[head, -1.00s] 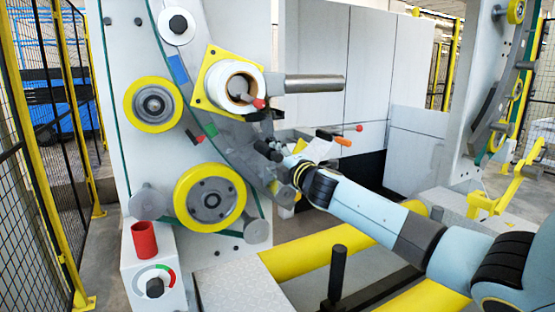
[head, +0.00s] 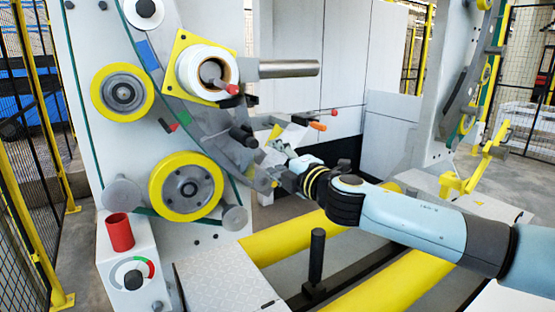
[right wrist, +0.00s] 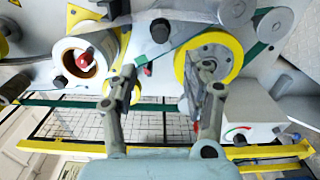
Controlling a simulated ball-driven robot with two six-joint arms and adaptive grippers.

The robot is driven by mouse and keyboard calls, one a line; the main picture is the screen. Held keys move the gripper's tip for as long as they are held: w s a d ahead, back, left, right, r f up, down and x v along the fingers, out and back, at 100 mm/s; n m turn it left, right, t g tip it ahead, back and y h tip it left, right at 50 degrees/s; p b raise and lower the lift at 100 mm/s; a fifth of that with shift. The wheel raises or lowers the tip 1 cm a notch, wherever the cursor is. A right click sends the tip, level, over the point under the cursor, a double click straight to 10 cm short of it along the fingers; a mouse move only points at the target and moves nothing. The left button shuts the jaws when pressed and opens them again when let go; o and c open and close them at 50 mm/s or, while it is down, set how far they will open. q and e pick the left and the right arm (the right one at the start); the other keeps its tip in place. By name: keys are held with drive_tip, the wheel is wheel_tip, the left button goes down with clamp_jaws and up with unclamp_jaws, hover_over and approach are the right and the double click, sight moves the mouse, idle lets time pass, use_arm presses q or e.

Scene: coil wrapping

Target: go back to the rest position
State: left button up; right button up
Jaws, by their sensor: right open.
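My right gripper (head: 272,162) is in front of the wrapping machine's panel, to the right of the curved grey ring (head: 207,122). Its arm comes in from the right side of the head view. In the right wrist view its two fingers (right wrist: 168,95) stand wide apart with nothing between them. The white roll (head: 203,73) on its yellow square plate is above and left of the gripper. The lower yellow wheel (head: 186,192) is to its left and lower. My left gripper is in neither view.
A red cup (head: 120,232) stands on a white control box with a dial (head: 133,279). A grey bar (head: 290,69) sticks out to the right of the roll. Yellow floor beams (head: 390,270) and a black post (head: 316,258) lie below the arm. Black mesh fencing is at left.

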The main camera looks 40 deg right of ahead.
idle(0.4)
drive_tip(key=s+a+f+m+g+b, duration=0.1)
drive_tip(key=s+f+m+g+b, duration=0.4)
drive_tip(key=f, duration=1.1)
drive_tip(key=s+f+g+b, duration=0.1)
drive_tip(key=s+f+b, duration=0.2)
drive_tip(key=s+f, duration=0.85)
drive_tip(key=s+a+f+m+g+b, duration=0.1)
drive_tip(key=f+m+g+b, duration=0.25)
drive_tip(key=f, duration=1.75)
drive_tip(key=s+a+f+m+g+y+b, duration=0.1)
drive_tip(key=s+a+f+m+g, duration=0.1)
drive_tip(key=s+a+f, duration=0.2)
drive_tip(key=s+a+f+m+g+y+b, duration=0.1)
drive_tip(key=s+a+f+m+g, duration=0.2)
drive_tip(key=s+f, duration=0.8)
drive_tip(key=s+a+f+m+g+y+b, duration=0.1)
drive_tip(key=s+a+f, duration=0.4)
drive_tip(key=s, duration=1.1)
wheel_tip(320, 180, down, 2)
drive_tip(key=shift+s+a+f+m+g+b, duration=0.25)
drive_tip(key=shift+a+m+g+b, duration=0.2)
drive_tip(key=shift+m+g, duration=0.25)
